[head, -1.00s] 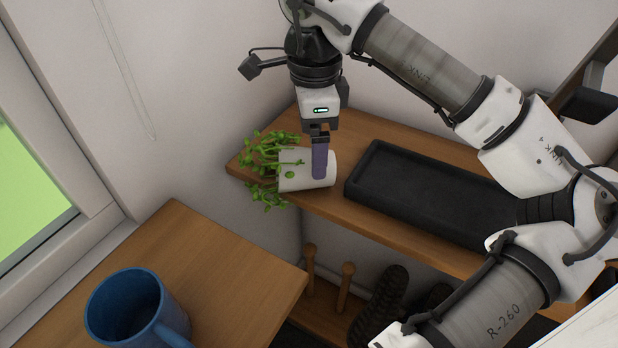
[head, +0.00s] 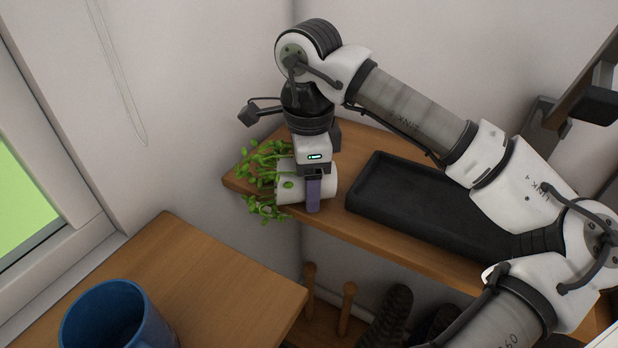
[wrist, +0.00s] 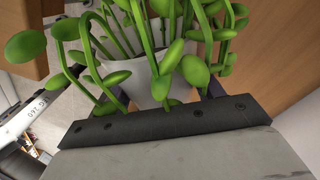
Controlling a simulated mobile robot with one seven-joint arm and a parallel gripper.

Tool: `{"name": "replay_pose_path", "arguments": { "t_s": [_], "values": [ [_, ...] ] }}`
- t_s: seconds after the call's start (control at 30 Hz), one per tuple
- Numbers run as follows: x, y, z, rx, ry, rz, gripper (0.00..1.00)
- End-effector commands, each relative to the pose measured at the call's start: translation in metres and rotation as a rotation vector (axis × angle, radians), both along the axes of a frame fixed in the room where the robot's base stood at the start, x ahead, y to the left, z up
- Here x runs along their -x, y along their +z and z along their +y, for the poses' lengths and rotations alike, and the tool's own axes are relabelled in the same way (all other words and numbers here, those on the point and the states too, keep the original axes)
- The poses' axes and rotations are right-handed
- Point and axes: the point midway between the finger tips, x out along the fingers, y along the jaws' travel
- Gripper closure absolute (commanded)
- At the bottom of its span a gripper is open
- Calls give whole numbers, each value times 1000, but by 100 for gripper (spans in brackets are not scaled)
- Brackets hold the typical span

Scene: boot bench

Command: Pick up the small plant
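The small plant lies on its side at the left end of the wooden bench shelf. Its white pot (head: 289,187) points right and its green leaves (head: 262,165) spill left past the shelf's end. My gripper (head: 313,194) points down over the pot, with one purple finger in front of it; the far finger is hidden in the head view. In the wrist view the pot (wrist: 148,82) and stems sit between parts of two purple fingers set well apart. The fingers look open around the pot; leaves hide much of any contact.
A black tray (head: 375,205) lies on the shelf just right of the pot. A blue mug (head: 112,318) stands on a nearer wooden table (head: 200,270) at lower left. Walls close in behind and left. Pegs (head: 347,305) and dark boots (head: 390,310) are below the shelf.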

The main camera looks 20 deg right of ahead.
Motion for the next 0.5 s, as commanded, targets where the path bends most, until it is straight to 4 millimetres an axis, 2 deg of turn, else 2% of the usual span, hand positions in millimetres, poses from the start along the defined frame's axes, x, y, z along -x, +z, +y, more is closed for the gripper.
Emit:
{"name": "replay_pose_path", "arguments": {
  "t_s": [0.03,0.3,0.5],
  "values": [
    [0,0,0,0,0,0,44],
    [0,1,0,0,0,-1,78],
    [0,2,0,0,0,-1,78]
  ]
}}
